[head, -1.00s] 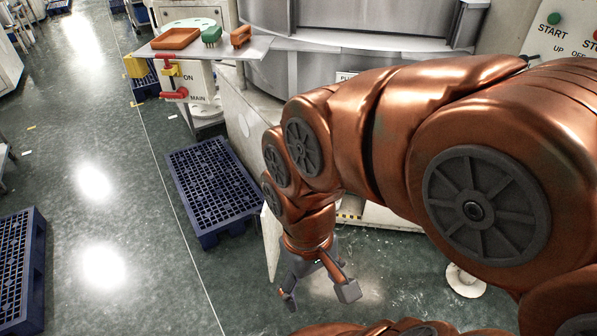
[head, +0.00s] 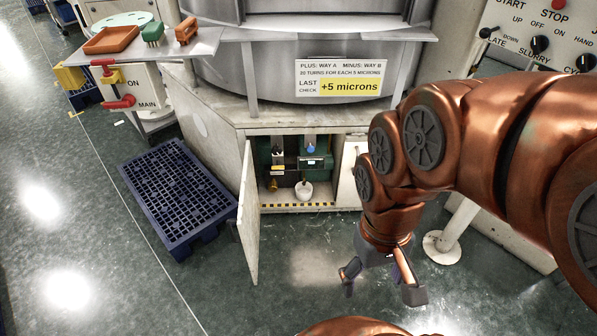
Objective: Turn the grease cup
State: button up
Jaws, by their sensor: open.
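My gripper (head: 381,283) hangs open and empty above the floor at lower centre right, in front of and apart from the machine's base cabinet. The cabinet (head: 297,207) stands open, with its pale door (head: 250,215) swung outward on the left. Inside are dark green housings, a small brass-coloured fitting (head: 273,185) low on the left, a white rounded cup (head: 303,190) and a small blue part (head: 311,148). I cannot tell for sure which of these is the grease cup. My arm covers part of the right side of the cabinet front.
A sign (head: 338,82) above reads "+5 microns", with ways A and B. A blue pallet (head: 178,195) lies left of the open door. A shelf (head: 205,42) holds an orange tray (head: 110,40) and brushes. A control panel (head: 540,45) is at upper right. Floor before the cabinet is clear.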

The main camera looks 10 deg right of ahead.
aim_at(272, 185)
jog(key=k, duration=0.65)
jog(key=u, duration=0.6)
jog(key=i, duration=1.3)
jog(key=z, duration=0.75)
